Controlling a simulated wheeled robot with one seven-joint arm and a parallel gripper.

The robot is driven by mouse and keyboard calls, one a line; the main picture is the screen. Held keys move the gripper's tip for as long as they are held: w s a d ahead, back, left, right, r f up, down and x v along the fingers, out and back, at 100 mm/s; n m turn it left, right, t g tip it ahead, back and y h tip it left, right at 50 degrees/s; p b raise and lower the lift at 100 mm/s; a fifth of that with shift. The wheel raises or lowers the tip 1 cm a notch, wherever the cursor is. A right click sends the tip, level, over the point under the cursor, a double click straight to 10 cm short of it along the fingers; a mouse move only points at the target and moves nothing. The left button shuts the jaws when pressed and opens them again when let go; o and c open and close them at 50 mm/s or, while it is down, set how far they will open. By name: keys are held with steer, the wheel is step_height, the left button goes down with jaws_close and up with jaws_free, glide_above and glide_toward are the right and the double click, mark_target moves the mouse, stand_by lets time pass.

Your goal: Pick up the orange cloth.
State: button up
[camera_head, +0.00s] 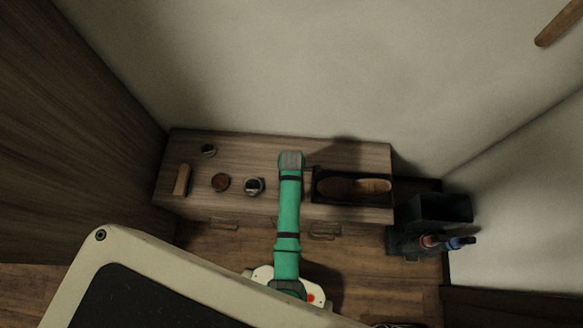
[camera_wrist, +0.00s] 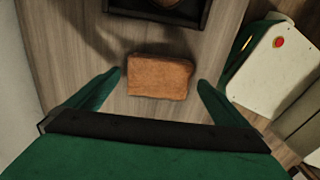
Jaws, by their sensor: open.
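The orange cloth (camera_wrist: 160,77) shows in the wrist view as a thick, folded, orange-brown block lying flat on the wooden cabinet top. My gripper (camera_wrist: 160,80) is open, with one green finger to the left of the cloth and one to the right. A gap shows between each fingertip and the cloth, and nothing is held. I cannot tell the exact height of the fingertips. In the head view my green arm reaches over the cabinet top and hides the cloth and the fingers.
The wooden cabinet (camera_head: 240,151) stands against the wall. A dark tray (camera_head: 316,190) with brushes lies right of my arm. A tan block (camera_head: 182,180) and round tins (camera_head: 254,187) lie to the left. A dark bin (camera_head: 440,208) and bottles (camera_head: 430,241) stand at the right.

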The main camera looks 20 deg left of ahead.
steer(key=shift+f, duration=0.4)
steer(key=c, duration=1.1)
steer(key=shift+w+r, duration=0.1)
steer(key=shift+r, duration=0.4)
step_height(320, 180, up, 2)
steer(key=shift+a+r, duration=0.1)
steer(key=shift+r, duration=0.15)
steer(key=s+r, duration=0.1)
steer(key=s+d+r, duration=0.1)
steer(key=s+r, duration=0.2)
steer(key=r, duration=0.1)
steer(key=shift+s+d, duration=0.3)
steer(key=s+r, duration=0.1)
steer(key=s, duration=0.2)
steer(key=s+d+r, duration=0.1)
steer(key=s+r, duration=0.1)
steer(key=s, duration=0.1)
steer(key=s+d+r, duration=0.1)
steer(key=s, duration=0.2)
steer(key=shift+d+r, duration=0.25)
steer(key=shift+r, duration=0.05)
